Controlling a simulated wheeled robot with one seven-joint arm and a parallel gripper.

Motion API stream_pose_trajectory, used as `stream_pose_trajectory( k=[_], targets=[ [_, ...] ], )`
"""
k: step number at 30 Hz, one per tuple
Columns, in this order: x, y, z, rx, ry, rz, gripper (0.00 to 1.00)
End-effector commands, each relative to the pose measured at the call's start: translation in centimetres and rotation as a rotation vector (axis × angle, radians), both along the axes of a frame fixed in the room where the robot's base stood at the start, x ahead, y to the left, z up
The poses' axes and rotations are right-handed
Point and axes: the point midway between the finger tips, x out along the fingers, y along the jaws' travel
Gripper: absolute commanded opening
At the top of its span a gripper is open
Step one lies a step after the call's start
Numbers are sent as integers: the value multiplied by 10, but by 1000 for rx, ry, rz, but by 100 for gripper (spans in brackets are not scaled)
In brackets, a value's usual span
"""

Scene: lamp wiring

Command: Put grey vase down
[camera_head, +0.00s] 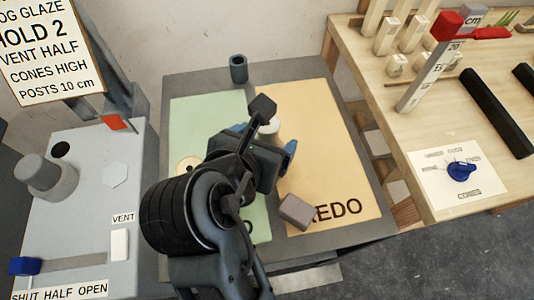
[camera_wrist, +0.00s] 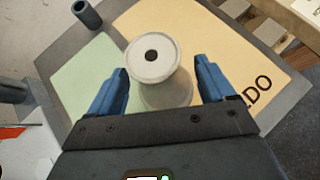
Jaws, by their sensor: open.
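The grey vase (camera_wrist: 150,62) is pale, with a wide round top and a dark hole in it. In the wrist view it looks upright between my two blue fingers, with a visible gap on each side. My gripper (camera_wrist: 162,66) is open around it. In the head view the vase (camera_head: 271,127) shows only in part behind my gripper (camera_head: 265,138), over the orange panel (camera_head: 305,115) near its left edge. That panel carries lettering ending in "EDO". Its base is partly hidden, so I cannot see the contact clearly.
A green panel (camera_head: 200,110) lies left of the orange one, with a pale round piece (camera_head: 187,164) on it. A dark cylinder (camera_head: 238,69) stands at the back edge. A grey-brown block (camera_head: 296,211) sits at the orange panel's front. A wooden bench (camera_head: 430,110) stands right.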

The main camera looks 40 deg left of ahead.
Motion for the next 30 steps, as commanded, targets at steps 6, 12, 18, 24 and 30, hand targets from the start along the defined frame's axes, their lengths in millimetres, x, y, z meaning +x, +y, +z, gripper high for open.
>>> stream_pose_trajectory(
  k=[6,12,18,24,30],
  targets=[
    [10,2,-9,-2,1,0,82],
    [10,2,-9,-1,1,-1,80],
    [10,2,-9,-1,0,-1,60],
    [10,2,-9,-1,1,-1,41],
    [10,2,-9,-2,2,0,22]
  ],
)
